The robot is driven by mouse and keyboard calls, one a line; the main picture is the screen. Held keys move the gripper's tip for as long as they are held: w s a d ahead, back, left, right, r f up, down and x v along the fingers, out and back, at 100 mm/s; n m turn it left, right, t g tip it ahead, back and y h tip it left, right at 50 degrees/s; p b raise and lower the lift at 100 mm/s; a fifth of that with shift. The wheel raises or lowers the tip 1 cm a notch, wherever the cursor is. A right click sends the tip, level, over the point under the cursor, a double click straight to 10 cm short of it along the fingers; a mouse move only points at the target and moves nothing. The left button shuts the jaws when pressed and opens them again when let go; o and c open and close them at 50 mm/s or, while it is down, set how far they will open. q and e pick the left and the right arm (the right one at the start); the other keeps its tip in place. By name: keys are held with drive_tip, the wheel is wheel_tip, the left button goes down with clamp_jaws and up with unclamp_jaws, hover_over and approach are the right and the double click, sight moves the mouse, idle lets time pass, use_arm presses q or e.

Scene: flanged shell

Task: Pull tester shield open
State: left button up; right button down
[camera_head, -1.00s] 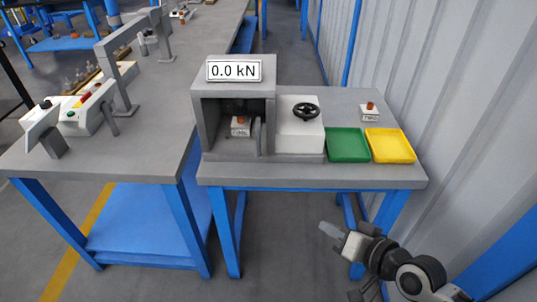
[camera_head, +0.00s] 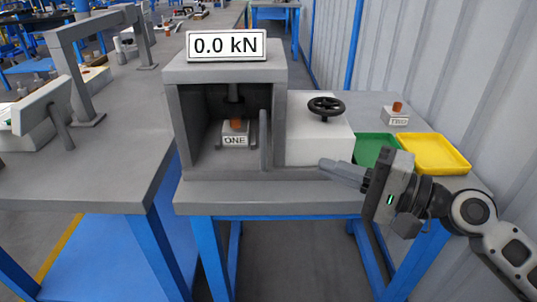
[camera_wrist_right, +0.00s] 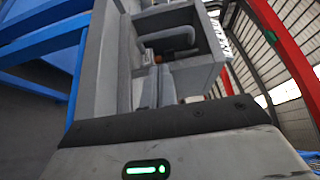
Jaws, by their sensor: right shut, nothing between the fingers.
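The grey tester (camera_head: 180,125) stands on the bench and shows "0.0 kN" on its display (camera_head: 226,45). An upright grey handle bar (camera_head: 264,140) stands at the right side of its front opening and also shows in the right wrist view (camera_wrist_right: 170,40). I cannot make out a separate shield panel. Inside sits a white block marked ONE (camera_head: 235,141) with an orange-brown piece (camera_head: 236,125) on top. My right gripper (camera_head: 328,168) is shut and empty, right of the handle and apart from it, in front of the white housing. My left gripper is not in view.
A black handwheel (camera_head: 326,107) sits on the white housing (camera_head: 315,137). A green tray (camera_head: 368,146) and a yellow tray (camera_head: 452,152) lie to the right, partly behind my right arm. Another labelled block (camera_head: 396,117) stands behind them. The bench front strip (camera_head: 230,195) is clear.

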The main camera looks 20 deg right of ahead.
drive_tip(key=p, duration=0.4)
approach(251, 143)
drive_tip(key=x, duration=0.4)
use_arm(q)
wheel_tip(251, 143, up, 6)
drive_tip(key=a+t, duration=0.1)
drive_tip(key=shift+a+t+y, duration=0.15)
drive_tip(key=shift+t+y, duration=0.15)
use_arm(e)
drive_tip(key=shift+w, duration=0.15)
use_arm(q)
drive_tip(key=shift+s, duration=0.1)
use_arm(e)
drive_tip(key=shift+a, duration=0.1)
